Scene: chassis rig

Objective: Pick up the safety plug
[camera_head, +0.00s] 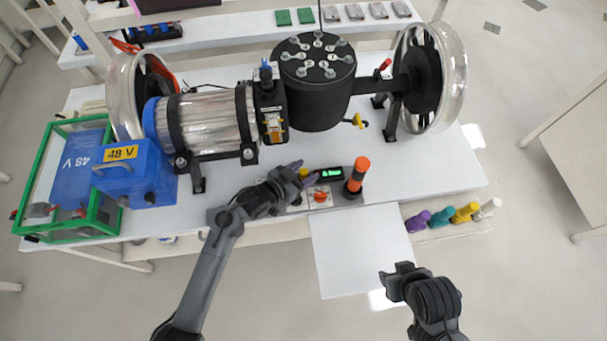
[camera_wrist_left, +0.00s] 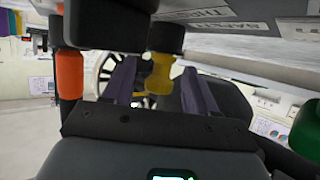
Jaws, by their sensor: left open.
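The safety plug, seen as a yellow knob (camera_head: 303,173) with a dark base, stands at the table's front edge beside the small display. In the left wrist view the yellow plug (camera_wrist_left: 160,73) appears between the two fingers, with a gap on each side. My left gripper (camera_head: 300,171) is open and reaches the plug from the front left; in the wrist view its fingers (camera_wrist_left: 160,85) do not touch it. The plug is partly hidden by the fingers in the head view. My right gripper (camera_head: 402,277) is apart, at the lower right; its jaws are unclear.
An orange-topped post (camera_head: 357,175), a display box (camera_head: 328,174) and a red knob switch (camera_head: 320,197) stand close beside the plug. The motor chassis (camera_head: 205,122) lies behind. A blue 48 V box (camera_head: 135,180) is left. A white board (camera_head: 360,255) in front is bare.

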